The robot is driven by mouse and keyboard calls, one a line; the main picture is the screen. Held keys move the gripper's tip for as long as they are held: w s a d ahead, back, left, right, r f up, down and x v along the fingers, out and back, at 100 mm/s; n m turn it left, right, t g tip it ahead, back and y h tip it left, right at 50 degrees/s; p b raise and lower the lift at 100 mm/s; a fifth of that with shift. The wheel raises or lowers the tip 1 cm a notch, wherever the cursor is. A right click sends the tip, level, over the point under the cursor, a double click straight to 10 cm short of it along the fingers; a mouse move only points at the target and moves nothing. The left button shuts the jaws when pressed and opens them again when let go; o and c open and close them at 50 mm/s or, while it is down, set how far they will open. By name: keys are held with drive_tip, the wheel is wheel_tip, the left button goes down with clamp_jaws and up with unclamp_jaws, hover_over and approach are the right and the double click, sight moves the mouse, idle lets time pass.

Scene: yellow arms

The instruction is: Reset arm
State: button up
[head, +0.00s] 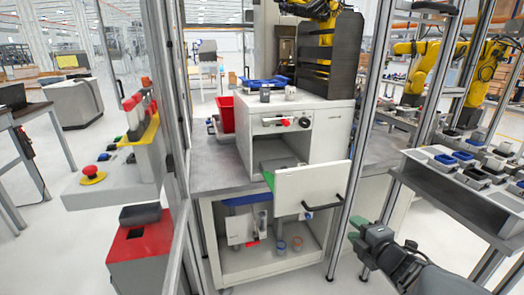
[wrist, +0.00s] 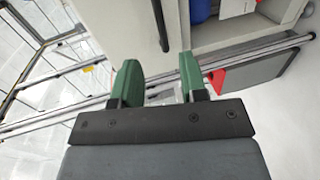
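My gripper (head: 359,231) is at the lower right of the head view, in front of and to the right of the white cabinet machine (head: 332,130). In the wrist view its two green fingers (wrist: 160,83) stand apart with nothing between them. My dark grey arm runs to the lower right corner in the head view. The machine's white door (head: 305,187) hangs open at the front, with a black handle (head: 336,191) near my gripper. The gripper appears apart from the door.
Metal frame posts (head: 366,130) rise close to my gripper. A workbench (head: 450,170) with several small trays stands at the right. A red bin (head: 140,245) and a panel with an emergency stop button (head: 93,174) are at the left. Bare floor lies in front.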

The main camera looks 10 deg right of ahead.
drive_tip(key=s+d+f+m+g+h+p, duration=0.1)
drive_tip(key=s+d+f+m+g+h, duration=0.25)
drive_tip(key=m, duration=0.55)
drive_tip(key=s+d+m+g+h+p, duration=0.1)
drive_tip(key=s+d+m+g+h, duration=0.35)
drive_tip(key=m, duration=0.45)
drive_tip(key=a+r+g+y+p, duration=0.2)
drive_tip(key=a+r+y+p, duration=0.1)
drive_tip(key=a, duration=0.9)
drive_tip(key=a+r+g+y+p, duration=0.2)
drive_tip(key=a+r, duration=0.3)
drive_tip(key=a, duration=0.7)
drive_tip(key=shift+s+r+m+y+p, duration=0.15)
drive_tip(key=shift+s+m+y+p, duration=0.25)
drive_tip(key=shift+y+p, duration=0.45)
